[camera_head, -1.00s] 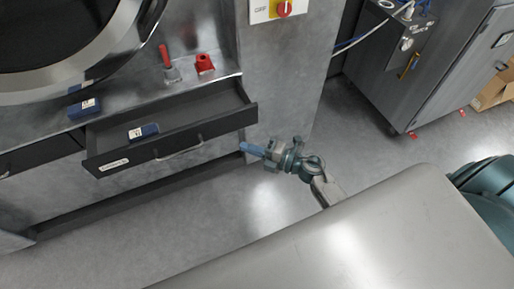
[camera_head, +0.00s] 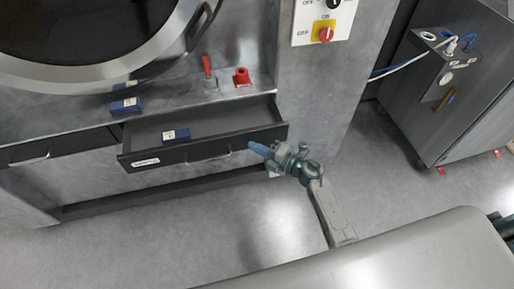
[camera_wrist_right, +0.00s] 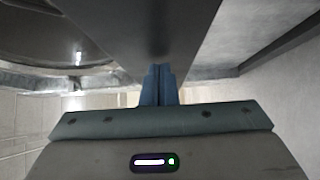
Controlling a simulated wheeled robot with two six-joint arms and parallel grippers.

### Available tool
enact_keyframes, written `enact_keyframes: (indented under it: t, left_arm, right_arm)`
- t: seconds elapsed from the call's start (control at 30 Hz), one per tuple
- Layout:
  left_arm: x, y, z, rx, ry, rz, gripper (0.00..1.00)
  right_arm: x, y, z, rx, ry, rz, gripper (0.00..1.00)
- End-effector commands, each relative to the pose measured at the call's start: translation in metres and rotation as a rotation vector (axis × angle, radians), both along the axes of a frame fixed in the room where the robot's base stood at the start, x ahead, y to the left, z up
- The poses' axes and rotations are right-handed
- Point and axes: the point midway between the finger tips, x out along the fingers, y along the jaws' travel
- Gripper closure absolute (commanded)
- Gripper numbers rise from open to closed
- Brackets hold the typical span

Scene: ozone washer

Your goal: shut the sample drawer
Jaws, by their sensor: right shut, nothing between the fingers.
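The sample drawer (camera_head: 240,143) is dark grey and stands open below the washer's ledge, with a silver bar handle and a white label on its front. A small blue box (camera_head: 175,135) lies inside it. My right gripper (camera_head: 254,147) is shut and empty, its blue fingertips close to the right part of the drawer front; I cannot tell whether they touch it. In the right wrist view, the shut blue fingers (camera_wrist_right: 158,84) point at a dark panel (camera_wrist_right: 155,30), which looks like the drawer front. My left gripper is not in view.
A blue box (camera_head: 125,105), a red-handled lever (camera_head: 207,66) and a red block (camera_head: 242,77) are on the ledge above. Another drawer (camera_head: 50,148) is to the left. A grey cabinet (camera_head: 455,85) with cables stands at right. Floor around my right arm is clear.

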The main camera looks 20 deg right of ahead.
Motion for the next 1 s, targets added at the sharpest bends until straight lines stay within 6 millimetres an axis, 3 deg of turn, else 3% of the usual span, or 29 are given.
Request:
enact_keyframes:
  t: [0.27, 0.7, 1.0]
  left_arm:
    - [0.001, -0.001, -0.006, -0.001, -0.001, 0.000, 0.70]
    - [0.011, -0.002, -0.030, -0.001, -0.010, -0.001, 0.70]
    - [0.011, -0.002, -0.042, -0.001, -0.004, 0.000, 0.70]
  right_arm:
    - [0.025, 0.000, 0.000, 0.001, -0.002, 0.000, 1.00]
    - [0.115, 0.000, -0.002, 0.001, -0.002, 0.000, 1.00]
    - [0.149, 0.000, -0.001, 0.001, -0.001, 0.000, 1.00]
